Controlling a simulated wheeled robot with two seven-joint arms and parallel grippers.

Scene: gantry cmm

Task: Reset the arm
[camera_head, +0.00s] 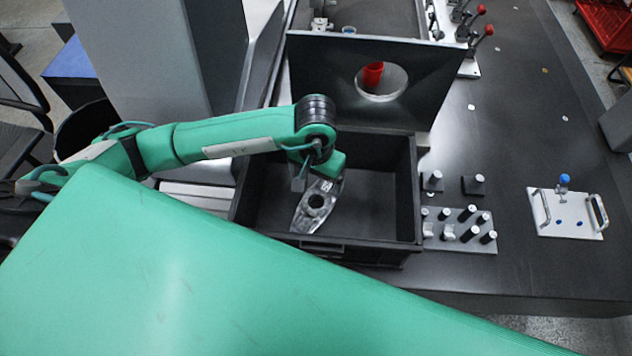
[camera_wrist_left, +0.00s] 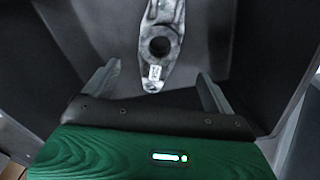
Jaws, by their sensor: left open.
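My left arm reaches in from the left in the head view, and its left gripper (camera_head: 318,176) is over the black bin (camera_head: 386,185). In the left wrist view the gripper's two grey fingers (camera_wrist_left: 159,74) stand wide apart with nothing between them. A silvery metal part (camera_head: 305,216) with a round hole lies in the bin below the gripper. It also shows in the left wrist view, where the metal part (camera_wrist_left: 161,22) is just beyond the fingertips, its labelled end towards me. My right gripper is not in view.
A dark upright panel (camera_head: 325,75) with a round hole stands behind the bin; a red object (camera_head: 373,74) shows through it. To the right are a grey peg block (camera_head: 470,244), a white plate with handles (camera_head: 566,214) and red-knobbed clamps (camera_head: 482,32). Bare black tabletop lies between.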

